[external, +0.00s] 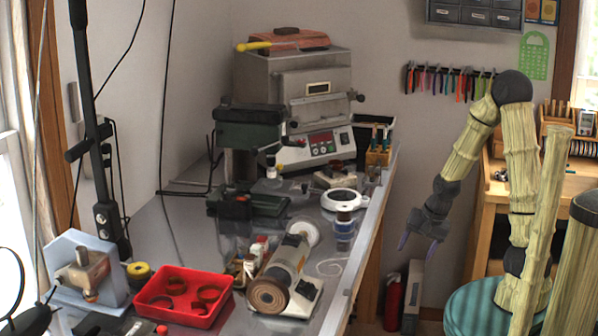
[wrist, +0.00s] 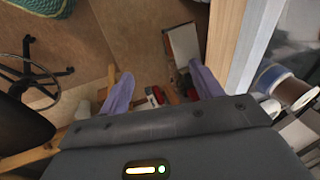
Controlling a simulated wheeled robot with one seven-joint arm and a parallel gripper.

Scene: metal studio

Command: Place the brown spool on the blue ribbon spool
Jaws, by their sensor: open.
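The blue ribbon spool (external: 343,232) stands on the metal bench near its right edge. A small brown spool (external: 344,216) shows at its upper end and appears to sit on it; how well it is seated I cannot tell. In the wrist view the blue-and-white spool (wrist: 270,79) and the brown spool (wrist: 297,93) are at the right edge, touching or overlapping. My gripper (external: 418,244) hangs beyond the bench's right edge, apart from both spools. It is open, with nothing between its pale purple fingers (wrist: 160,78).
The bench edge (external: 372,232) lies between my gripper and the spools. A white ring-shaped device (external: 341,200) stands behind them, a polishing machine (external: 287,274) in front left, and a red tray (external: 184,295) further left. A red extinguisher (external: 393,302) stands on the floor.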

